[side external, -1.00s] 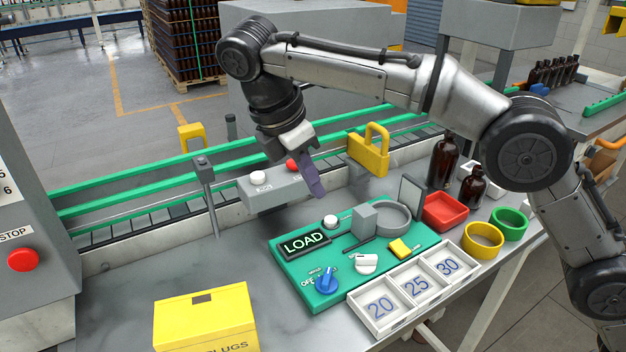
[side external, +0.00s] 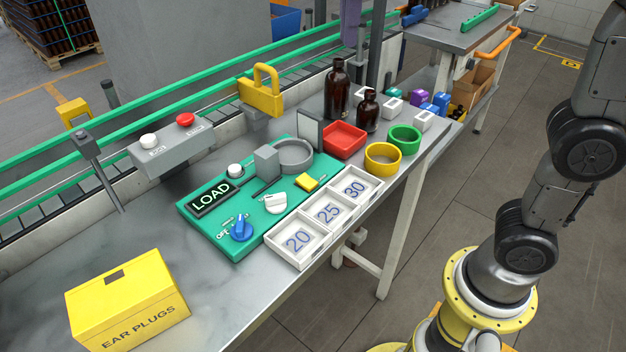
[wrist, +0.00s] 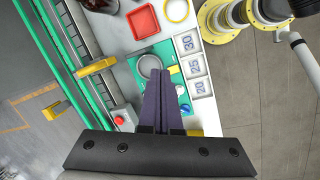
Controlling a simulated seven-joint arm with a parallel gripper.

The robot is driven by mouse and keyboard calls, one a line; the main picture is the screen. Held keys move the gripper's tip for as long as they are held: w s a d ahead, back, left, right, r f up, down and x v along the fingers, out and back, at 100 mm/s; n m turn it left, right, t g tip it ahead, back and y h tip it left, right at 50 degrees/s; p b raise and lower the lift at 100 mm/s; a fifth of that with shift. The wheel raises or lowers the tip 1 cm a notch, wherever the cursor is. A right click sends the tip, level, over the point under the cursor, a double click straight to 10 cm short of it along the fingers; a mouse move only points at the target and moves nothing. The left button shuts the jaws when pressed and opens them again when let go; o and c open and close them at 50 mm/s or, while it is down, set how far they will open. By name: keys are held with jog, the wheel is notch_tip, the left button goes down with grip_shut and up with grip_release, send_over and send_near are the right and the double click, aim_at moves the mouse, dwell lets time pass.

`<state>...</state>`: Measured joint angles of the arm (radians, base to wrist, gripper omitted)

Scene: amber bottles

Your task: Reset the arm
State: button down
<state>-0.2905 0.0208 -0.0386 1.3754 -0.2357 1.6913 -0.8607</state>
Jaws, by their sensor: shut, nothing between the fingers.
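My gripper (wrist: 166,72) shows in the wrist view with its two dark purple fingers side by side and shut, nothing between them. It is high above the bench, pointing down over the green panel (wrist: 145,66). The fingers hide part of that panel. The green panel (side external: 222,228) there carries a LOAD display, a blue knob, a white knob and a grey ring.
On the bench stand a yellow ear plugs box (side external: 125,305), a numbered tray (side external: 325,238), a red tray (side external: 345,141), yellow (side external: 382,160) and green (side external: 405,140) rings and two amber bottles (side external: 337,92). A button box (side external: 170,150) and a conveyor with green rails run behind.

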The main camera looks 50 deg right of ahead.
jog(key=s+d+f+m+t, duration=0.1)
jog(key=s+d+f+m, duration=0.3)
jog(key=s, duration=0.5)
jog(key=s+f+m+t+y, duration=0.1)
jog(key=s+f+m, duration=0.2)
jog(key=f, duration=0.3)
jog(key=s+f+m+t+y, duration=0.1)
jog(key=s+f+m+t, duration=0.1)
jog(key=s+f+m, duration=0.2)
notch_tip(320, 180, down, 3)
jog(key=shift+s+d+f+m, duration=0.15)
jog(key=shift+d+f+m, duration=0.05)
jog(key=shift+m, duration=0.7)
dwell(0.4)
